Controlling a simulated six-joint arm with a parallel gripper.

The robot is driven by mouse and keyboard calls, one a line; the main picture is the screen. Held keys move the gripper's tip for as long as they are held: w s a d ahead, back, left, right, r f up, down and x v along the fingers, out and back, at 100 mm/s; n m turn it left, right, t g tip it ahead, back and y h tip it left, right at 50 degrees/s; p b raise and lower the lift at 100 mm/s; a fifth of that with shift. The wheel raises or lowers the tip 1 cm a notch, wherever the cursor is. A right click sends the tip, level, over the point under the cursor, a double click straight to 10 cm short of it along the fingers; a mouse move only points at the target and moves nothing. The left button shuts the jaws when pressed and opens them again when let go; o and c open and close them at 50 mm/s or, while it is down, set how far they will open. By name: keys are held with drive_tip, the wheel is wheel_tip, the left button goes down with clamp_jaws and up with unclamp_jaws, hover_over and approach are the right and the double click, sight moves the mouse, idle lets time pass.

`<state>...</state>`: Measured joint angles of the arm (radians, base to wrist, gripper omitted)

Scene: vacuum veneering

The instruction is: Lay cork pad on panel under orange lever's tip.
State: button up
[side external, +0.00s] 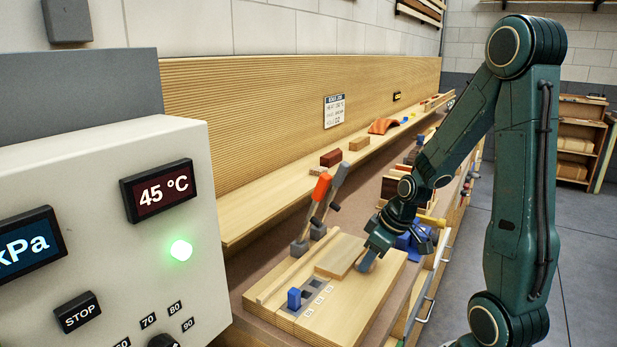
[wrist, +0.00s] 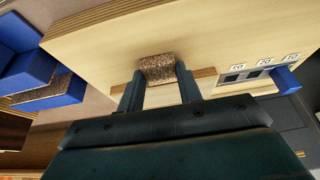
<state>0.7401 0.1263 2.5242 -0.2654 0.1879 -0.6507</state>
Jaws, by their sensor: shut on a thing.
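My gripper (wrist: 158,76) is shut on a brown speckled cork pad (wrist: 157,68), held between its fingertips. In the wrist view the pad shows against the pale wooden panel (wrist: 225,45); I cannot tell whether they touch. In the side view my gripper (side external: 368,262) is low over the right part of the panel (side external: 345,309), and the pad cannot be made out. The orange lever (side external: 320,187) stands steeply raised at the panel's far left edge, to the left of my gripper. The wrist view does not show it.
A grey lever (side external: 340,174) stands beside the orange one. A thin wooden board (side external: 340,256) lies on the panel beside my gripper. A blue peg (side external: 294,298) stands by numbered slots at the near end. Blue blocks (wrist: 58,91) with a speckled piece lie off the panel.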

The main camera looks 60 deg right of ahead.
drive_tip(key=shift+r, duration=0.1)
wheel_tip(320, 180, up, 20)
idle(0.8)
drive_tip(key=shift+w+f, duration=0.1)
drive_tip(key=shift+f, duration=0.1)
hover_over(328, 260)
drive_tip(key=s, duration=0.1)
wheel_tip(328, 260, down, 13)
drive_tip(key=shift+s, duration=0.15)
drive_tip(key=shift+f, duration=2.5)
drive_tip(key=shift+f, duration=0.15)
drive_tip(key=o, duration=1)
drive_tip(key=shift+r, duration=0.2)
